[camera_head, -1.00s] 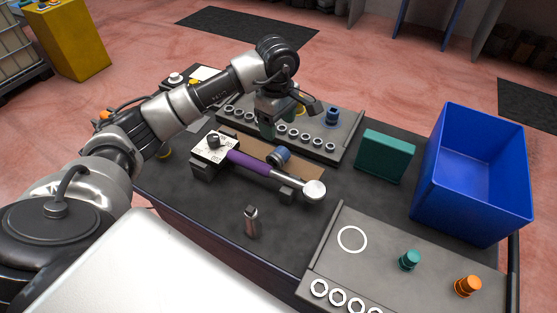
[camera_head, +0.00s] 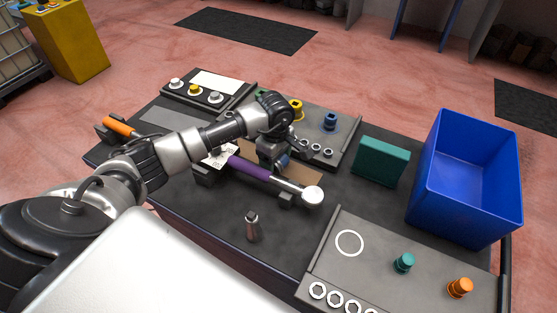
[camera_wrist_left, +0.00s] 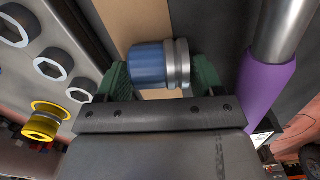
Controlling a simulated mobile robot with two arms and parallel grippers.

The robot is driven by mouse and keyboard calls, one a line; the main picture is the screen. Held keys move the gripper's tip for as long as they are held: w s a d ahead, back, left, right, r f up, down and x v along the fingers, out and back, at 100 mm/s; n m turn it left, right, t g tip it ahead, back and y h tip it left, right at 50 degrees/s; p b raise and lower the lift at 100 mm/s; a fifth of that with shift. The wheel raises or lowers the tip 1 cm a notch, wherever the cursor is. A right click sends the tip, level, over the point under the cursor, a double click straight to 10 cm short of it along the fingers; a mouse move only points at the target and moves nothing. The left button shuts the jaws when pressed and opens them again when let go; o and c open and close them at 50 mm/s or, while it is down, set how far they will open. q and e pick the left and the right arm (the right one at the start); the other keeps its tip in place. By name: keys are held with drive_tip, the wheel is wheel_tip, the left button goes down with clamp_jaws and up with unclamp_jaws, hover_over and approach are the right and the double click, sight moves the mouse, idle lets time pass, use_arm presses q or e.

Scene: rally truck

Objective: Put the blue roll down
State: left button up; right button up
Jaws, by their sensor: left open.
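The blue roll (camera_wrist_left: 150,64) has a silver ringed end and lies on its side against a brown board (camera_wrist_left: 136,22). In the head view only a bit of the blue roll (camera_head: 284,161) shows below my wrist. My left gripper (camera_wrist_left: 162,78) is open, with one green fingertip on each side of the roll. I cannot tell whether the fingertips touch it. In the head view my left gripper (camera_head: 277,158) is low over the board, behind the purple-handled tool (camera_head: 250,168). My right gripper is not in view.
A tray at the back holds a second blue piece (camera_head: 331,120), a yellow spool (camera_head: 296,108) and several nuts. A teal box (camera_head: 380,161) and a blue bin (camera_head: 445,190) stand to the right. The front tray (camera_head: 385,275) carries a teal and an orange piece.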

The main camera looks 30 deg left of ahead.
use_arm(q)
drive_tip(key=c, duration=0.8)
drive_tip(key=shift+r, duration=0.1)
drive_tip(key=shift+c, duration=0.2)
